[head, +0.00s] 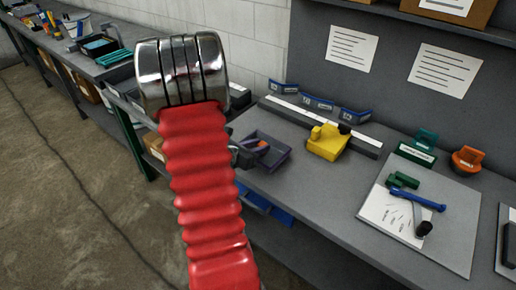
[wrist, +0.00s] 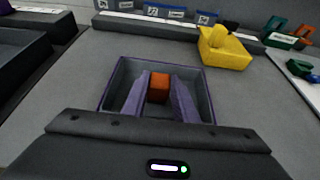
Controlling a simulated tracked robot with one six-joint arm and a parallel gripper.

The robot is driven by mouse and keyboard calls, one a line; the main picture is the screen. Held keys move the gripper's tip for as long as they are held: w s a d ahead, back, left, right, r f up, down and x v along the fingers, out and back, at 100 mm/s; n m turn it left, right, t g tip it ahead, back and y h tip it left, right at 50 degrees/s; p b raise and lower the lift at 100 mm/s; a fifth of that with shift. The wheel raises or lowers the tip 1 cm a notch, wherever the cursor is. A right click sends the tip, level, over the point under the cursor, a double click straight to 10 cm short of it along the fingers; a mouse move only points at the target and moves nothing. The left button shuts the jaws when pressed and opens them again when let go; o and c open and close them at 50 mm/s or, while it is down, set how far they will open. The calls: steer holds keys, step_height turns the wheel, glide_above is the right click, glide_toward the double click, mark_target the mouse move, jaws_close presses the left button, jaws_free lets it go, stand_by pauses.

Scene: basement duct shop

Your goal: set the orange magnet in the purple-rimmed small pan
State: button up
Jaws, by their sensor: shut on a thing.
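The orange magnet (wrist: 159,88), a small block, is between the two fingers of my gripper (wrist: 158,98), which is shut on it. The purple-rimmed small pan (wrist: 206,86) is below and around the fingertips in the wrist view; the magnet appears within its rim. I cannot tell whether the magnet touches the pan floor. In the head view the pan (head: 278,159) sits at the left edge of the grey bench, with the magnet (head: 262,144) over its left part. My red arm sleeve hides some of the bench there.
A yellow block-like tool (head: 327,143) stands right of the pan. Blue labelled holders (head: 318,103) line the back. Farther right, a light board (head: 445,225) carries a blue-handled tool (head: 415,199), with green and orange round-based items (head: 467,160) near it.

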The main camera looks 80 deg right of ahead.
steer(key=o, duration=1.1)
steer(key=shift+f, duration=0.1)
steer(key=shift+c, duration=0.2)
steer(key=shift+w+a+r, duration=0.15)
steer(key=shift+r, duration=0.1)
steer(key=v, duration=1.1)
steer(key=shift+a+r, duration=0.2)
steer(key=shift+a, duration=0.05)
